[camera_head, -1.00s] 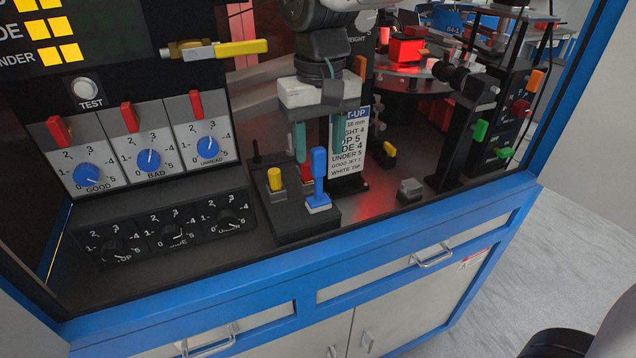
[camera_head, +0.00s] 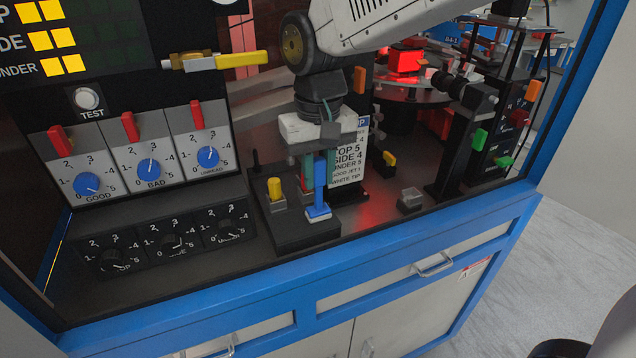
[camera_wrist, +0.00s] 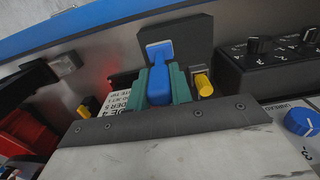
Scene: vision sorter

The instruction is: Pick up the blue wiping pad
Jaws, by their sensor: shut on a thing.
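The blue wiping pad (camera_head: 319,211) has an upright blue handle above a flat blue base with a pale underside edge. It stands at the right end of a dark block on the bench. My gripper (camera_head: 319,172) points down from above, with its green fingers shut on the handle. In the wrist view, the handle (camera_wrist: 159,82) lies between the two green fingers, and the pad's base shows beyond them. The base looks low, at the block's top; I cannot tell whether it touches.
A yellow-topped peg (camera_head: 275,188) stands on the dark block (camera_head: 290,238) left of the pad. A white set-up card (camera_head: 349,160) stands close behind my gripper. A small clear-topped block (camera_head: 411,198) sits to the right. Dial panels (camera_head: 175,242) stand left. The cabinet's blue frame edges the front.

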